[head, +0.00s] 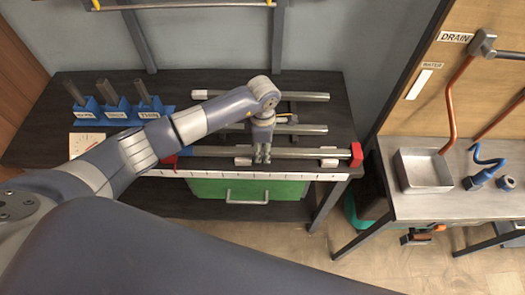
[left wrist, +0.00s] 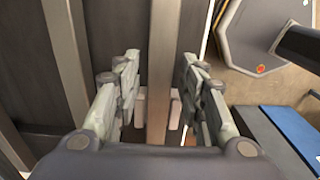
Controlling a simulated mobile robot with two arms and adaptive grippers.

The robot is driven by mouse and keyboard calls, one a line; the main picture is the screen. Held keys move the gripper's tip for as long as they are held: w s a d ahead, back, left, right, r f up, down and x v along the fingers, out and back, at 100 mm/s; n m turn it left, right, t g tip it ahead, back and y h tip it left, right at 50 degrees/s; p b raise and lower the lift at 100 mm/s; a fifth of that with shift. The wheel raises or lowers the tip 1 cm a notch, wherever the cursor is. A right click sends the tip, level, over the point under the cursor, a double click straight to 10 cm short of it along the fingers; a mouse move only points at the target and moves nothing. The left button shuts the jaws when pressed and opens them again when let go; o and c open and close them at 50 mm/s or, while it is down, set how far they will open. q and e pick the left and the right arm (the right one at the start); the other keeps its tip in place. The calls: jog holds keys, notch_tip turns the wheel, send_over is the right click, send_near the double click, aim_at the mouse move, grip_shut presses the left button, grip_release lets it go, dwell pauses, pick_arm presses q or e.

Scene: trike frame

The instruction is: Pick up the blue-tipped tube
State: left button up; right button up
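A long grey tube (head: 212,151) lies left to right along the front of the dark table. A small blue part (head: 186,151) shows at its left end, partly covered by my arm. Red pieces show near both ends. My left gripper (head: 262,158) points down over the middle of this tube. In the left wrist view, the tube (left wrist: 164,60) runs between the two fingers of my left gripper (left wrist: 160,95). The fingers are open, with a visible gap on each side of the tube. My right gripper is not in view.
Two more tubes lie behind, the rear one (head: 305,96) and the middle one (head: 303,129). A blue rack (head: 122,115) with three upright tubes stands at the table's left. A metal bench (head: 445,205) with a tray (head: 425,172) stands at the right.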

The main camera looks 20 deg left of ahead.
pick_arm(q)
grip_shut()
jog(key=shift+w+r, duration=0.1)
